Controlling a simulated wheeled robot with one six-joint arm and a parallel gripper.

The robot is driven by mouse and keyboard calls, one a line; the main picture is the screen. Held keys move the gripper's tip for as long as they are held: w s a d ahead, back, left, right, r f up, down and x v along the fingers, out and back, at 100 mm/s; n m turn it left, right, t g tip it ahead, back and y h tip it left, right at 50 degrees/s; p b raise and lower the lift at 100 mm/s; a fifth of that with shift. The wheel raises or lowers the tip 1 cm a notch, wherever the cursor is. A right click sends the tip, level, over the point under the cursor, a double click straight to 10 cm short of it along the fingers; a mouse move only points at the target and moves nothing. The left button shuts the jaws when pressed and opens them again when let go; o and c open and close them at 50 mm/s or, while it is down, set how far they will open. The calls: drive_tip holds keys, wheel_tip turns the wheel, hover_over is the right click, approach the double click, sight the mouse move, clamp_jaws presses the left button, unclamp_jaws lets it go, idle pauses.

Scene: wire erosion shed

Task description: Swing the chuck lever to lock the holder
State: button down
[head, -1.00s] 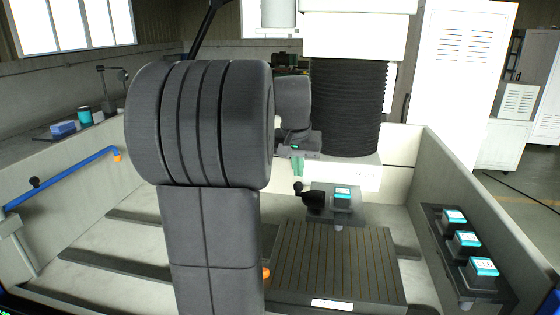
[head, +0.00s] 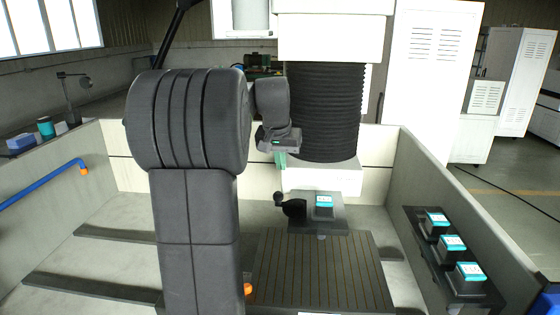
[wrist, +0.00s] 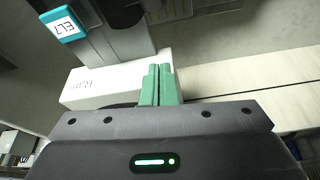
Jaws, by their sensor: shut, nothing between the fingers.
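The chuck lever (head: 291,207), black with a round knob at its left end, sits on the left of the dark chuck block (head: 335,222) in the head view. A holder with a teal top (head: 324,201) is seated on the chuck. My gripper (head: 280,160) is above and slightly behind the lever, apart from it, partly hidden by my wrist. In the wrist view its green fingers (wrist: 159,84) are shut together with nothing between them. The holder's teal labelled top (wrist: 63,25) shows at upper left there. The lever cannot be made out in the wrist view.
A slotted plate (head: 320,270) lies in front of the chuck. A black bellows column (head: 324,112) and white machine head stand behind it. A side rack (head: 459,285) holds three teal-topped holders along the right tank wall (head: 440,200). The tank floor at left is mostly clear.

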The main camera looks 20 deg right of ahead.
sight(291, 204)
wheel_tip(291, 204, down, 6)
drive_tip(key=s+a+p, duration=0.1)
drive_tip(key=shift+s+f+p, duration=0.2)
drive_tip(key=shift+f+p, duration=0.05)
drive_tip(key=shift+p, duration=0.15)
